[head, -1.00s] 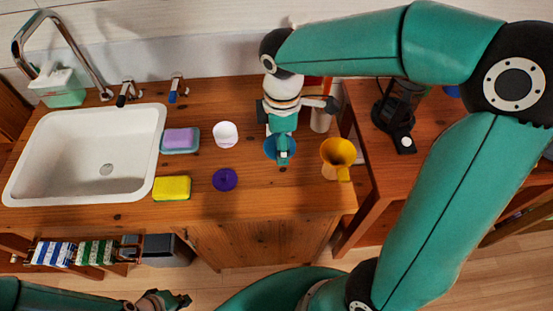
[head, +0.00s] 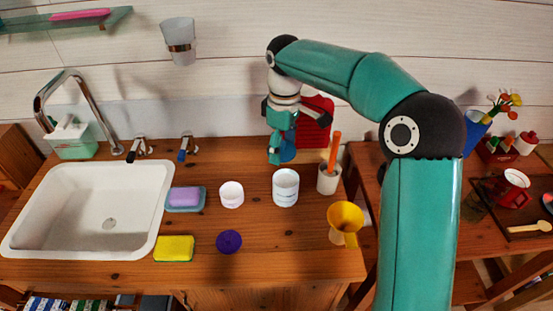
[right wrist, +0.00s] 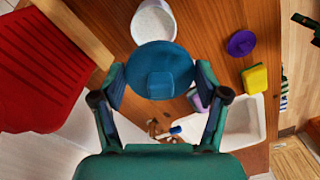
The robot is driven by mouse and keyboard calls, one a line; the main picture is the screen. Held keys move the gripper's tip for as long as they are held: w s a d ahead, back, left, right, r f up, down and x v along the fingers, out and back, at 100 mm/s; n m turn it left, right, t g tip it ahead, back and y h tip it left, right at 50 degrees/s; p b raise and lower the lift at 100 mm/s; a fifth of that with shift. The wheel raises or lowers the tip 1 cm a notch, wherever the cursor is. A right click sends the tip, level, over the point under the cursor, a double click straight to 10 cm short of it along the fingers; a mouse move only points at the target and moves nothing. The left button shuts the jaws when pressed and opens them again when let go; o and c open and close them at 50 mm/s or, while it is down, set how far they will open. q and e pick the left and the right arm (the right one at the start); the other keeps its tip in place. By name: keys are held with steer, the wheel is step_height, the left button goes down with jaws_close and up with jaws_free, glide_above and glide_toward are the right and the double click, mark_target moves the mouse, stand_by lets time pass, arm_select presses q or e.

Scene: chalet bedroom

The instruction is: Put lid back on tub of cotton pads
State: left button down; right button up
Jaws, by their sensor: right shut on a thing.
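My right gripper (head: 276,150) is shut on a round blue lid (right wrist: 160,58), which has a squarish knob. In the head view the lid (head: 288,152) is partly hidden by the gripper, behind and above the white tub (head: 286,190). The tub stands upright and open on the wooden counter, with pale contents and faint marks on its side. In the right wrist view the tub (right wrist: 153,20) shows just beyond the lid, partly covered by it. Lid and tub appear apart. My left gripper is not in view now.
A smaller white jar (head: 231,195), a purple disc (head: 229,242), a yellow sponge (head: 174,248) and a soap dish (head: 185,207) lie left of the tub. A holder with an orange handle (head: 328,178) and a yellow funnel-like cup (head: 345,219) stand to the right. The sink (head: 100,215) is far left.

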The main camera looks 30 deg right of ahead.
steer(key=shift+s+d+f, duration=0.1)
steer(key=shift+d+f, duration=0.3)
steer(key=shift+f, duration=0.35)
steer(key=shift+s+d+f, duration=0.1)
steer(key=shift+d+f, duration=0.1)
steer(key=shift+f, duration=0.25)
steer(key=shift+f+b, duration=2.85)
steer(key=shift+f, duration=0.15)
steer(key=shift+s+r+p, duration=0.15)
steer(key=shift+p, duration=0.2)
steer(key=shift+f, duration=0.2)
steer(key=o, duration=0.9)
steer(key=shift+c, duration=0.2)
